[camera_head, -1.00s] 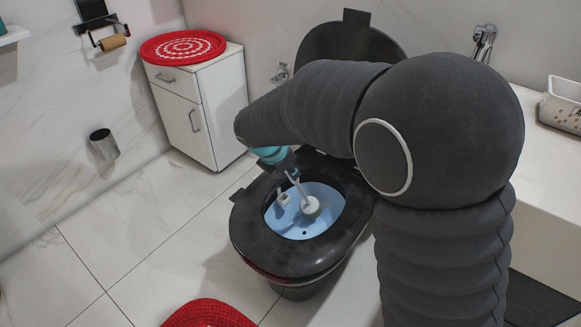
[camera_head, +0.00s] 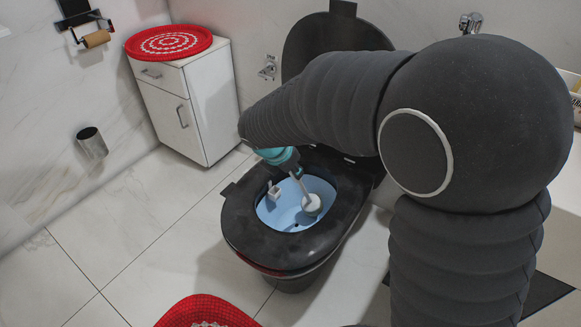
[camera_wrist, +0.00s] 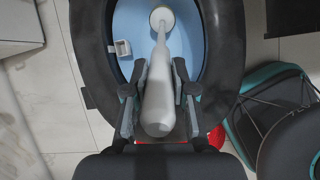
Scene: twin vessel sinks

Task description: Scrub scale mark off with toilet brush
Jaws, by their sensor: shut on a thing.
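The white toilet brush (camera_head: 305,196) reaches into the toilet, its round head low inside the pale blue bowl (camera_head: 272,213). Its handle (camera_wrist: 158,108) lies between the fingers of my gripper (camera_wrist: 161,70), which is shut on it. The brush head (camera_wrist: 162,18) shows against the blue bowl in the wrist view. Whether it touches the bowl I cannot tell. In the head view my gripper (camera_head: 291,168) is above the back of the bowl, partly hidden by my arm. I cannot clearly make out the scale mark.
The black seat (camera_head: 238,215) rings the bowl, with the raised lid (camera_head: 320,42) behind. A small white fixture (camera_head: 273,191) hangs inside the rim. A white cabinet (camera_head: 205,105) stands at the back left. A red mat (camera_head: 205,312) lies in front. Floor at left is clear.

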